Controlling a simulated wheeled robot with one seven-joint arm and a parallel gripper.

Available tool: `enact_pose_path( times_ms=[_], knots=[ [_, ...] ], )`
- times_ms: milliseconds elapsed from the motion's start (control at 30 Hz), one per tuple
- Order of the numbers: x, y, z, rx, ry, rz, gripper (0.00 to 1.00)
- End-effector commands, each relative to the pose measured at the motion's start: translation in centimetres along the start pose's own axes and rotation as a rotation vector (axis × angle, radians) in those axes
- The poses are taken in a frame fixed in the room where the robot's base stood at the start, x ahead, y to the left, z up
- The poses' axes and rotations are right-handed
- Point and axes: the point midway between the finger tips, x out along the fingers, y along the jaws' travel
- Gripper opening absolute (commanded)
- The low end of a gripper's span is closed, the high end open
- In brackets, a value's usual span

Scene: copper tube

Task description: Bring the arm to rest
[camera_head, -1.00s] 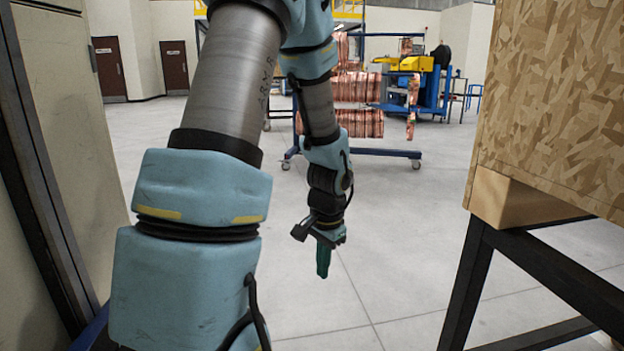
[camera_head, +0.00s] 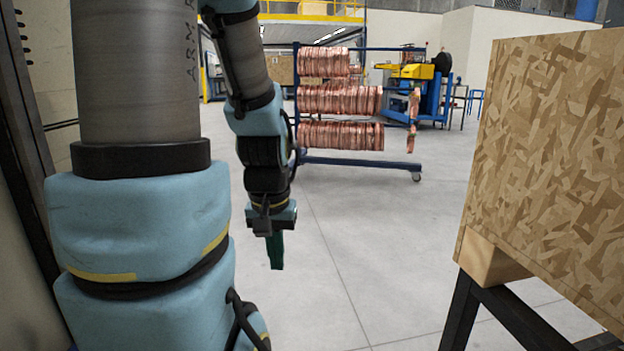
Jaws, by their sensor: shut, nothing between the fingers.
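My arm fills the left of the head view, with blue padded covers and grey links. Its far part hangs down, and my gripper (camera_head: 276,262) points at the floor with its green fingers together. Nothing shows between the fingers. The gripper hangs over open floor, apart from the rack and the wooden crate.
A wooden crate (camera_head: 560,150) on a black stand (camera_head: 465,312) is close on the right. A blue wheeled rack (camera_head: 350,163) with copper tube coils (camera_head: 340,100) stands behind. A blue and yellow machine (camera_head: 430,85) is further back. A wall and dark post (camera_head: 22,130) are close on the left. The middle floor is clear.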

Motion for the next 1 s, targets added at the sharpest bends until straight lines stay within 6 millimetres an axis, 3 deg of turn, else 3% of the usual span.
enact_pose_path(
  times_ms=[33,600,800,1000],
  knots=[
    [-3.5,0.0,-0.5,0.001,0.000,0.000,0.00],
    [-21.4,0.1,-3.0,0.002,0.000,0.000,0.00],
    [-25.9,0.1,-3.6,0.002,0.000,0.000,0.00],
    [-27.3,0.1,-3.8,0.002,0.000,0.000,0.00]
  ],
)
